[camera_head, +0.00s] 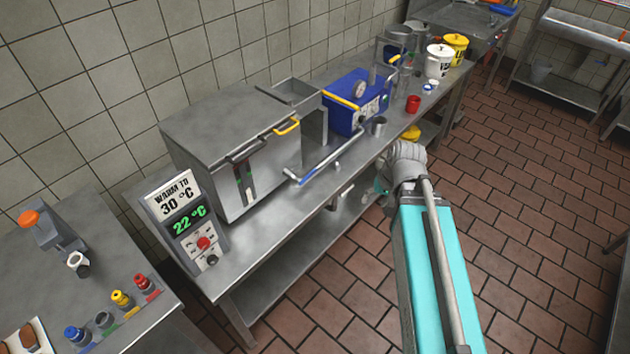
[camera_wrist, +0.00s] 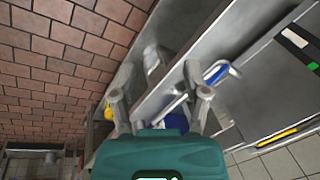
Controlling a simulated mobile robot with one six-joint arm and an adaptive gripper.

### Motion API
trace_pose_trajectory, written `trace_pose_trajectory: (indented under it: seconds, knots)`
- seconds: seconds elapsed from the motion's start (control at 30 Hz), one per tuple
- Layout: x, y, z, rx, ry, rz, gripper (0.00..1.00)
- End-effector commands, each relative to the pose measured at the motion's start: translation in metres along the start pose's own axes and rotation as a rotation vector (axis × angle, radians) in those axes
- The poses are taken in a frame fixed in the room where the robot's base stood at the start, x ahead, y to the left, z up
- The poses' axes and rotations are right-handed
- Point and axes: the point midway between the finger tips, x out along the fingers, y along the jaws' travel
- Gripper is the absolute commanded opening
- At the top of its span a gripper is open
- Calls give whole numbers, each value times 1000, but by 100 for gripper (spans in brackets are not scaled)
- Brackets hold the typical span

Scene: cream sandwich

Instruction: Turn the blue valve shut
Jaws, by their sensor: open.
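The blue valve handle (camera_head: 308,175) is a blue-marked lever on a thin metal pipe at the front of the steel tank (camera_head: 240,140). It also shows in the wrist view (camera_wrist: 216,74), just right of my right fingertip; whether they touch I cannot tell. My gripper (camera_wrist: 158,78) is open, with nothing seen held between its fingers. In the head view my gripper is mostly hidden behind my wrist, by the bench's front edge. A blue patch (camera_wrist: 175,122) shows low between the fingers, partly covered by the gripper body.
The steel bench (camera_head: 265,235) has an open lower shelf. A display panel (camera_head: 180,215) reads 22 °C and "warm to 30 °C". A blue box with a gauge (camera_head: 350,115), a small metal cup (camera_head: 378,126) and a red cup (camera_head: 413,104) stand further along. The tiled floor (camera_head: 530,200) is clear.

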Motion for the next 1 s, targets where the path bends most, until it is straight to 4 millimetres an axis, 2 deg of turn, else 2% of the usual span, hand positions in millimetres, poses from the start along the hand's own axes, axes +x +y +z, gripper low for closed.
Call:
trace_pose_trajectory:
  seconds: [0.03, 0.3, 0.6, 1.0]
  knots:
    - [21, -1, -4, 3, 17, -37, 60]
    - [66, -22, -24, 29, 107, -246, 60]
    - [106, -42, -48, 75, 210, -472, 60]
    - [145, -56, -81, 172, 344, -763, 60]
